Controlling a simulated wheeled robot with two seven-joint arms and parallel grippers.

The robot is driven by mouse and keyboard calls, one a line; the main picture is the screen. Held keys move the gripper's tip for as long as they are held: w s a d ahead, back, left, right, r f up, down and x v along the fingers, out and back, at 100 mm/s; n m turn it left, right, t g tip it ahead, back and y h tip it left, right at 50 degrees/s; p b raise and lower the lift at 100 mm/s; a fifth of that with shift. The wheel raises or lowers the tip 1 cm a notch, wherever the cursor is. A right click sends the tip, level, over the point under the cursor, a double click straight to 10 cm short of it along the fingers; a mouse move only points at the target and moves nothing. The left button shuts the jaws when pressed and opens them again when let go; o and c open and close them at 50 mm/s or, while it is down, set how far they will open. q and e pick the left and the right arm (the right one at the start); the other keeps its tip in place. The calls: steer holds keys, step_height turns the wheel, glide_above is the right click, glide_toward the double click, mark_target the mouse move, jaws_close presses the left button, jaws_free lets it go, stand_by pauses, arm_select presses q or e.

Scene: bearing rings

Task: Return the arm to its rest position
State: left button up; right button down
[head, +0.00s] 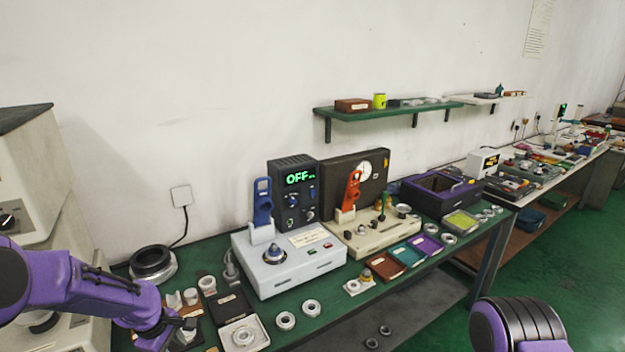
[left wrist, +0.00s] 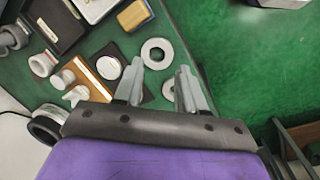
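My left arm, purple, comes in from the left in the head view, its gripper (head: 172,328) over the near left end of the green table (head: 205,250). In the left wrist view the left gripper (left wrist: 158,80) has its two grey fingers apart with nothing held between them. A metal bearing ring (left wrist: 157,53) lies on the table beyond the fingertips. A second ring (left wrist: 169,90) is partly hidden by the right-hand finger. Two rings also lie on the table in the head view (head: 285,320). Part of my right arm (head: 518,322) shows at the bottom right; its gripper is out of frame.
A grey test box reading OFF (head: 290,262) stands mid-table beside a beige gauge station (head: 375,232). A dark ring part (head: 153,262), small trays (head: 380,266) and a purple-edged bin (head: 440,193) crowd the table. Green floor (head: 590,270) is open at right.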

arm_select(q)
steer(key=s+d+f+m+t+y+b, duration=0.1)
steer(key=s+f+m+t+y+b, duration=0.15)
steer(key=s+f, duration=0.4)
steer(key=s+d+f+m+t+y+b, duration=0.1)
steer(key=s+f+m+t+b, duration=0.2)
steer(key=f, duration=0.6)
steer(key=s+f+m+g+b, duration=0.1)
steer(key=s+f+b, duration=0.2)
steer(key=s, duration=0.5)
steer(key=s+f+m+g+b, duration=0.1)
steer(key=s+f+b, duration=0.2)
steer(key=s+f, duration=0.2)
steer(key=s+d+f+m+g+y+b, duration=0.1)
steer(key=s+f, duration=0.4)
steer(key=s, duration=0.6)
steer(key=shift+g+b, duration=0.55)
steer(key=shift+b, duration=0.55)
steer(key=shift+m, duration=0.25)
